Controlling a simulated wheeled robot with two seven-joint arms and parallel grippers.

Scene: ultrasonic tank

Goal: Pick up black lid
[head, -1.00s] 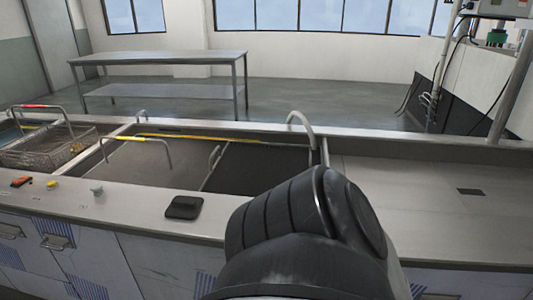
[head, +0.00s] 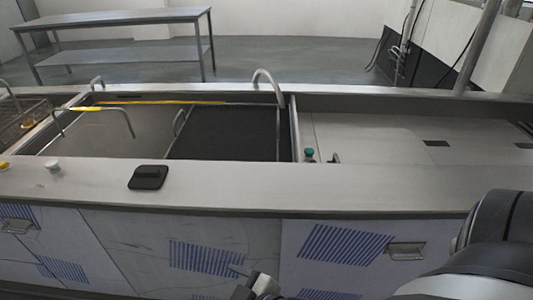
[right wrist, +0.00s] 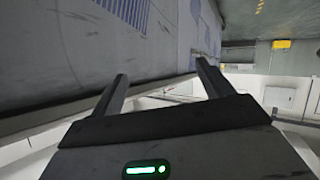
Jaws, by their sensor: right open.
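The black lid (head: 148,177) is a small, flat, dark piece with a raised grip on top. It lies on the grey front ledge of the counter, left of the middle in the head view. My right gripper (right wrist: 160,72) is open and empty in the right wrist view, its two fingers apart beside the cabinet fronts. The lid does not show in that view. My right arm fills the lower right of the head view. A small grey gripper-like part shows at the bottom edge there; I cannot tell which arm it belongs to. I cannot make out my left gripper.
Behind the ledge is a sunken tank (head: 100,142) with a dark section (head: 225,133) and bent metal handles. A white knob (head: 53,166) sits left of the lid. A small green-topped part (head: 309,154) stands right of the tank.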

